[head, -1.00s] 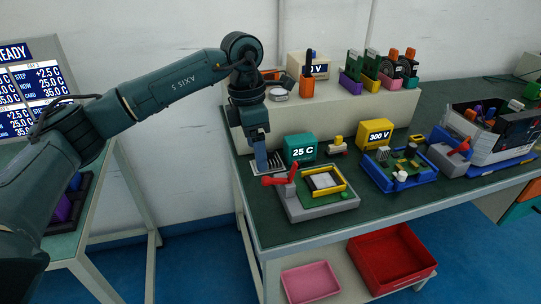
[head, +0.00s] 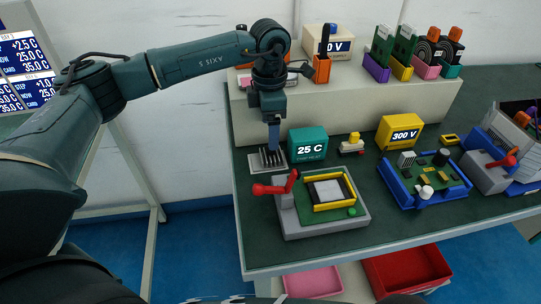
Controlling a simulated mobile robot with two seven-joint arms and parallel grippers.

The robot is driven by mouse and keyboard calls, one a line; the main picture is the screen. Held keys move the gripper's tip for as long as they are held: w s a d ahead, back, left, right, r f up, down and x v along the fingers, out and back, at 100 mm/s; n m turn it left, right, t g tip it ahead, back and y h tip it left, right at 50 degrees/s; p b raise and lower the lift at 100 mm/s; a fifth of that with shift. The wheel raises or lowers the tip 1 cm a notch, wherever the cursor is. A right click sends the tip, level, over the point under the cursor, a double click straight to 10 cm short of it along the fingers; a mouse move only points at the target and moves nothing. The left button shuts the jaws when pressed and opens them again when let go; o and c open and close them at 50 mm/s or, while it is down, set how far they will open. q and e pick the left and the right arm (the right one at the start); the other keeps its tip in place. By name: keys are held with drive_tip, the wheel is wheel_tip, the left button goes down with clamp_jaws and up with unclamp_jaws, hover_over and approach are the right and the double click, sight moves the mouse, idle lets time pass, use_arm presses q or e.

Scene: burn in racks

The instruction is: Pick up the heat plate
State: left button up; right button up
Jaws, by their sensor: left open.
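What looks like the heat plate is a small dark finned piece (head: 266,159) on a light grey square base (head: 256,165), left of the teal 25 C box (head: 308,147) on the green bench. My left gripper (head: 273,149) points straight down at the finned piece, with its fingertips at or just above the fins. It is open, though its fingers overlap in this view and the gap between them is hidden. I cannot tell whether the fingertips touch the fins. My right gripper is not in view.
A grey fixture with a red lever (head: 271,188) and yellow frame stands just in front. The teal box is close on the right. A raised cream shelf (head: 350,105) with bins is behind. A blue tray (head: 425,190) with a circuit board lies farther right.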

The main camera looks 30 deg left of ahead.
use_arm(q)
wheel_tip(320, 180, down, 6)
drive_tip(key=shift+f, duration=0.25)
drive_tip(key=shift+w, duration=0.1)
drive_tip(key=c, duration=1.2)
drive_tip(key=shift+o, duration=0.2)
drive_tip(key=shift+r, duration=0.1)
wheel_tip(320, 180, up, 10)
drive_tip(key=shift+f, duration=0.1)
